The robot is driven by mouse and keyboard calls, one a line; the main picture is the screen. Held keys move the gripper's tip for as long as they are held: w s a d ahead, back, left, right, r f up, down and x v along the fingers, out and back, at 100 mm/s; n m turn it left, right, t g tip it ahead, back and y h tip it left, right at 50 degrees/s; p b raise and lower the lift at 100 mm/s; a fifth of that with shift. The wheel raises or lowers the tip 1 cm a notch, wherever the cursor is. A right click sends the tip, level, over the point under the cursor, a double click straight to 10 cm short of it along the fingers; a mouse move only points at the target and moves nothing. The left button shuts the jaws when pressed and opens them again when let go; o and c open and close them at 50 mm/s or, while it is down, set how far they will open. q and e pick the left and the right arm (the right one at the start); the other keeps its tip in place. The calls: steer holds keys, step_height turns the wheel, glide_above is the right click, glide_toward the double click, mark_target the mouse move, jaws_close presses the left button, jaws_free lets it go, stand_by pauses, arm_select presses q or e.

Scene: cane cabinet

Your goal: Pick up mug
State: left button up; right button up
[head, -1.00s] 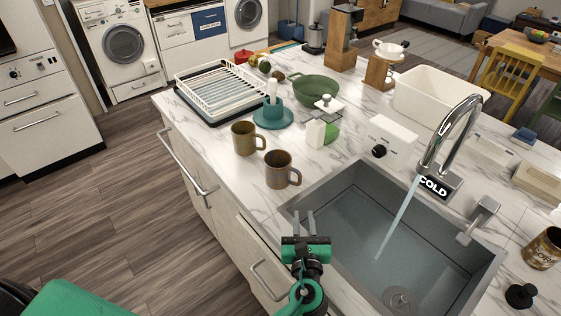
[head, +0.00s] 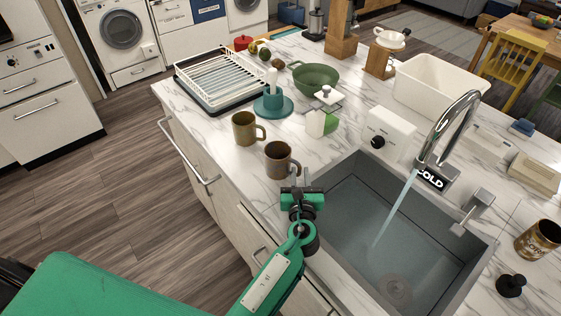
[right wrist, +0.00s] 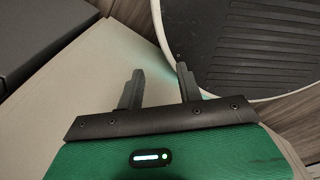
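Two brown mugs stand upright on the white marble counter (head: 215,125). The nearer mug (head: 278,160) is close to the sink's left corner, with its handle on the right. The other mug (head: 244,130) stands a little farther back and left. My left gripper (head: 298,178) is at the near side of the nearer mug, next to its handle. Its fingers are apart and partly blend with the mug, so I cannot tell whether they touch it. My right gripper (right wrist: 160,88) shows in the right wrist view, open and empty, away from the mugs.
A steel sink (head: 345,195) with running water lies right of the mug. A teal holder (head: 272,103), a green bowl (head: 316,78) and a white dish rack (head: 222,75) stand behind. A round ridged black surface (right wrist: 260,45) is near the right gripper.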

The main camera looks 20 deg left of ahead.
arm_select(q)
steer(key=x, duration=0.3)
steer(key=shift+w+a+p, duration=0.2)
steer(key=shift+w+p, duration=0.05)
steer(key=shift+p, duration=0.1)
steer(key=shift+r, duration=0.1)
jaws_close()
steer(key=shift+r, duration=0.1)
